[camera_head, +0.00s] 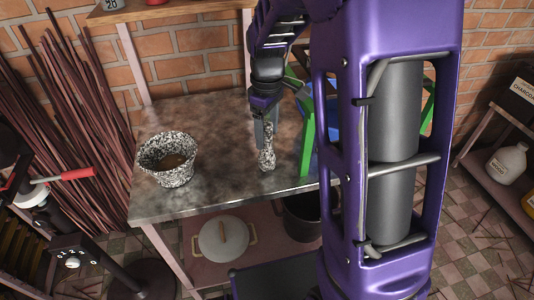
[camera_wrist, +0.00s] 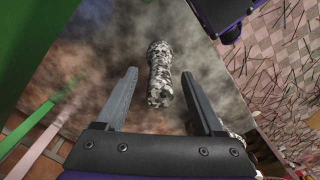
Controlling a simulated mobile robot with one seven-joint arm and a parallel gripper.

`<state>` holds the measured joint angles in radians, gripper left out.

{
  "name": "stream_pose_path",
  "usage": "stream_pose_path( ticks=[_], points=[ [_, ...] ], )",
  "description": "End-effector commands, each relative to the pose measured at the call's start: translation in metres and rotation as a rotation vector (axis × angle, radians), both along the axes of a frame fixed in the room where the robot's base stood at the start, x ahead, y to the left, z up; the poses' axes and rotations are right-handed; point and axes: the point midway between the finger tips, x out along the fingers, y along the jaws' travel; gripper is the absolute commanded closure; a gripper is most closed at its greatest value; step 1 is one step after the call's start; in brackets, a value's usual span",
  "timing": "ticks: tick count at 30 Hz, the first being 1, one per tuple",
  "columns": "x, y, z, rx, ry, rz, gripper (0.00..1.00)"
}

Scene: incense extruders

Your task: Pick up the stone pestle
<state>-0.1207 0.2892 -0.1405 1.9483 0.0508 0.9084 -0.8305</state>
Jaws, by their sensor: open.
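My gripper (camera_head: 264,132) is just above and behind the pestle in the head view. In the wrist view the pestle (camera_wrist: 160,75) shows between and beyond the two grey fingers of my gripper (camera_wrist: 167,95). The fingers are open, with space on both sides of the pestle.
A green frame (camera_head: 307,140) and a blue item (camera_head: 333,122) stand close to the right of the pestle. A shelf under the table holds a pale lidded pot (camera_head: 223,238) and a dark bucket (camera_head: 301,218). The tabletop between mortar and pestle is clear.

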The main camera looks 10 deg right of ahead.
Motion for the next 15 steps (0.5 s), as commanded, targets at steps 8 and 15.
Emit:
stream_pose_path(
  ticks=[8, 15],
  points=[
    [0.0, 0.0, -0.024, -0.001, -0.001, 0.0, 0.3],
    [0.0, 0.0, -0.023, -0.001, -0.001, 0.0, 0.43]
  ],
)
